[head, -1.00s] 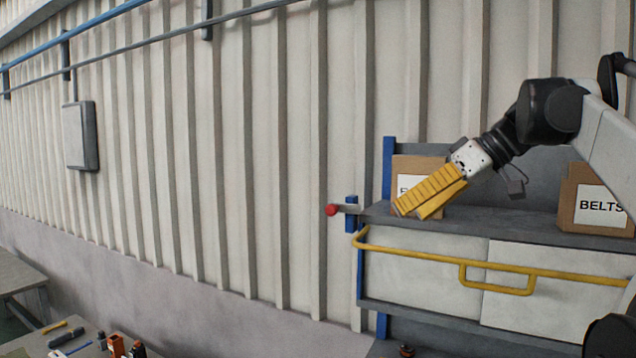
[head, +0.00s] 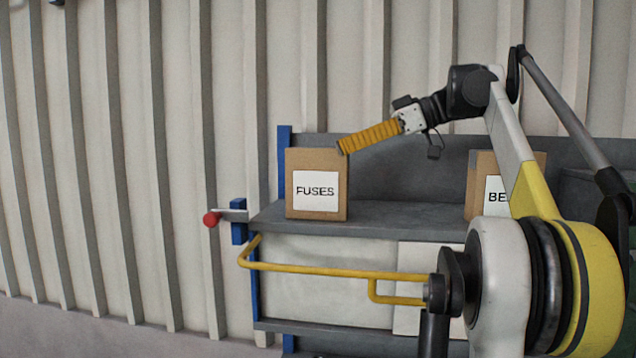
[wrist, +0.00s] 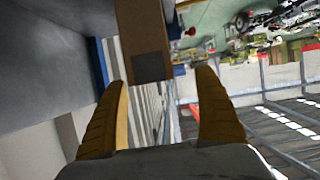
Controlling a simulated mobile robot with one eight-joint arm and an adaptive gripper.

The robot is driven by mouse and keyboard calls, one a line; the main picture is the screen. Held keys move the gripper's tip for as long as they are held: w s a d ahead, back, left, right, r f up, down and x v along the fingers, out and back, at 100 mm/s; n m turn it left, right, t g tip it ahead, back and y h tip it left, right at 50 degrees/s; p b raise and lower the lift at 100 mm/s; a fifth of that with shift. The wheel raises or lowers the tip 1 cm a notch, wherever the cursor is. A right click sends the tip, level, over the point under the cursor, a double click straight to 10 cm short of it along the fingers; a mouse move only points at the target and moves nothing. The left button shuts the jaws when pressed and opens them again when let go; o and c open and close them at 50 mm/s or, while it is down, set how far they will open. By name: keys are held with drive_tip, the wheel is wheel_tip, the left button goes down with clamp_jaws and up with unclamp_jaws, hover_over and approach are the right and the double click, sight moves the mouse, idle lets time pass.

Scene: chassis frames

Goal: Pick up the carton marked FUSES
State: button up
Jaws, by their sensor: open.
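The carton marked FUSES (head: 318,204) is a brown box with a white label. It stands upright at the left end of the grey shelf top (head: 400,217) in the head view. My gripper (head: 342,147) has yellow fingers and is at the carton's upper right corner in that view, pointing left and slightly down. In the wrist view my gripper (wrist: 163,82) has its fingers spread wide with nothing between them. A brown carton (wrist: 142,38) shows ahead of the fingertips there, apart from them; its label is not visible in that view.
A second carton (head: 482,188), its label partly hidden by my arm, stands further right on the shelf. A yellow rail (head: 320,270) runs along the shelf front. A red knob (head: 211,219) sticks out left of the shelf. The shelf top between the cartons is clear.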

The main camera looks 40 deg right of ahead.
sight(316, 156)
drive_tip(key=x, duration=0.2)
drive_tip(key=p+x, duration=0.1)
drive_tip(key=x, duration=0.3)
drive_tip(key=shift+w+f, duration=0.1)
drive_tip(key=shift+w, duration=0.45)
drive_tip(key=shift+d, duration=0.2)
drive_tip(key=shift+s+d, duration=0.1)
drive_tip(key=c, duration=1.5)
